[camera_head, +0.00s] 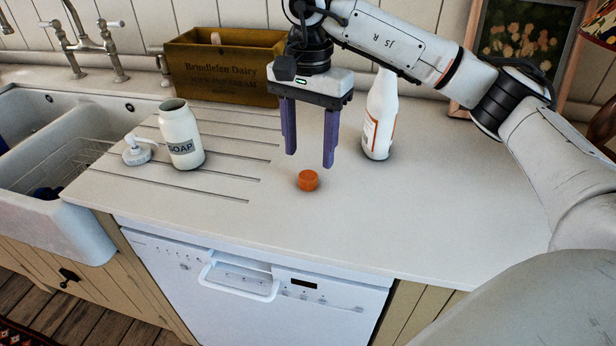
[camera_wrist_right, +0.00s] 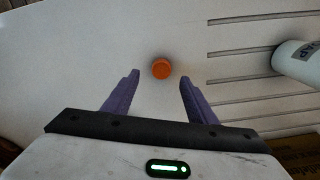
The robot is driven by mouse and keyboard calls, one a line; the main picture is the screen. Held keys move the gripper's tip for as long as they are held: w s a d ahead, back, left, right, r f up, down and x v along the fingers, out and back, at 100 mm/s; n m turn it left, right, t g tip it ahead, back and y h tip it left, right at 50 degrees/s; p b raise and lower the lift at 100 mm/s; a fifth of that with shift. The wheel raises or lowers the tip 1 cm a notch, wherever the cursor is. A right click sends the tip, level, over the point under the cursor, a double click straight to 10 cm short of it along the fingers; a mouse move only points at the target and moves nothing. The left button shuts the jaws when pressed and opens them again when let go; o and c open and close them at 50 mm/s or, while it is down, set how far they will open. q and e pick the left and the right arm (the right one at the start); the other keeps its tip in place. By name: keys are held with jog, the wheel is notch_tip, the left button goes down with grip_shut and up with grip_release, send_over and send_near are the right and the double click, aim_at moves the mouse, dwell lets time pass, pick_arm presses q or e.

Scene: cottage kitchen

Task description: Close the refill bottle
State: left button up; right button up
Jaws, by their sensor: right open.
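An orange cap (camera_head: 308,181) lies on the white countertop. It also shows in the right wrist view (camera_wrist_right: 161,68), just beyond the fingertips and between them. The white refill bottle (camera_head: 380,117) with an orange-edged label stands upright to the right of my right gripper; its top is hidden behind my arm. My right gripper (camera_head: 310,160) points down, open and empty, above and slightly behind the cap. Its purple fingers (camera_wrist_right: 160,82) show apart in the right wrist view. A white soap bottle (camera_head: 181,135) without its pump stands at left. My left gripper is not in view.
A wooden crate (camera_head: 222,68) stands at the back, a picture frame (camera_head: 522,35) at the back right. A sink (camera_head: 60,140) is at left. The front counter is clear.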

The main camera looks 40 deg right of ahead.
aim_at(309, 175)
jog(key=shift+f, duration=0.25)
jog(key=shift+w+d+f+p, duration=0.1)
jog(key=shift+f+p, duration=0.1)
jog(key=shift+f, duration=1.1)
jog(key=shift+w+f+p, duration=0.1)
jog(key=shift+f+p, duration=0.05)
jog(key=shift+f, duration=1.15)
jog(key=c, duration=1.1)
